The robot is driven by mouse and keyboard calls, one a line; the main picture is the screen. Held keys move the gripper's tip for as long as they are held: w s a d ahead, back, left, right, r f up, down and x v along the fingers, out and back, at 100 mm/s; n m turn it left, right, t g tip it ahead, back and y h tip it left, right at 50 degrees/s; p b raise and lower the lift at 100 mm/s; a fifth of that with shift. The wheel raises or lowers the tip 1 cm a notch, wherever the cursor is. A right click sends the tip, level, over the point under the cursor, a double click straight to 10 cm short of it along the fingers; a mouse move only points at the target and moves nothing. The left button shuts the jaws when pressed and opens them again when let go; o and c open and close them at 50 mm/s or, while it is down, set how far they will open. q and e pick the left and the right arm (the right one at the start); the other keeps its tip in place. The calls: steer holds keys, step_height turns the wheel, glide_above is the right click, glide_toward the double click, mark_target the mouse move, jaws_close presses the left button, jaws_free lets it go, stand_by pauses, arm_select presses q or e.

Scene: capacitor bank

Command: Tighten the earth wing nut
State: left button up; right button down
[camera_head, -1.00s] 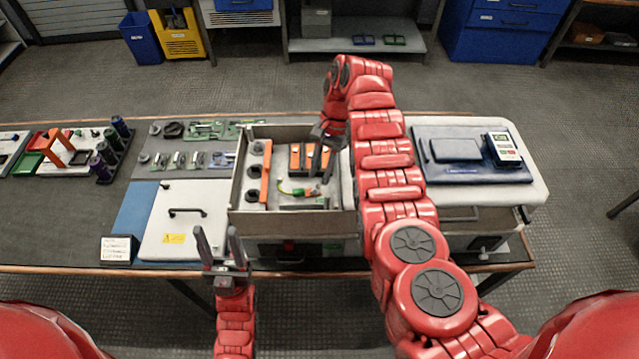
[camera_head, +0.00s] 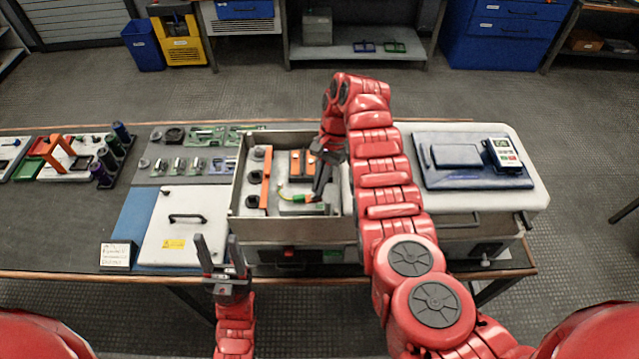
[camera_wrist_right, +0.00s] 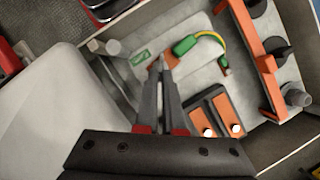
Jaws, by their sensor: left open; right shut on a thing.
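The earth lead, green and yellow (camera_head: 290,196), lies inside the open grey box (camera_head: 237,190). In the right wrist view its green end (camera_wrist_right: 185,46) sits beside a small copper-coloured piece (camera_wrist_right: 172,58). My right gripper (camera_head: 318,196) reaches down into the box at that end. In the right wrist view its fingertips (camera_wrist_right: 160,60) are close together at the copper-coloured piece, shut on what appears to be the earth wing nut, which they mostly hide. My left gripper (camera_head: 222,242) is open and empty, in front of the box and near the white lid.
Orange-and-dark blocks (camera_head: 299,163) and an orange bar (camera_head: 266,178) with dark round parts stand inside the box. The white lid (camera_head: 180,222) with a handle lies to the left. A meter (camera_head: 503,153) lies on the right. The box walls surround my right gripper.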

steer(key=shift+s+f, duration=0.1)
steer(key=shift+f, duration=0.1)
steer(key=b, duration=0.2)
steer(key=n+b, duration=0.1)
steer(key=b, duration=0.1)
steer(key=shift+a+f+n+b, duration=0.15)
steer(key=shift+f+n+b, duration=0.05)
steer(key=shift+n+b, duration=0.1)
steer(key=shift+g+h, duration=0.3)
steer(key=shift+r, duration=0.2)
steer(key=c, duration=1)
jaws_free()
steer(key=shift+c, duration=0.2)
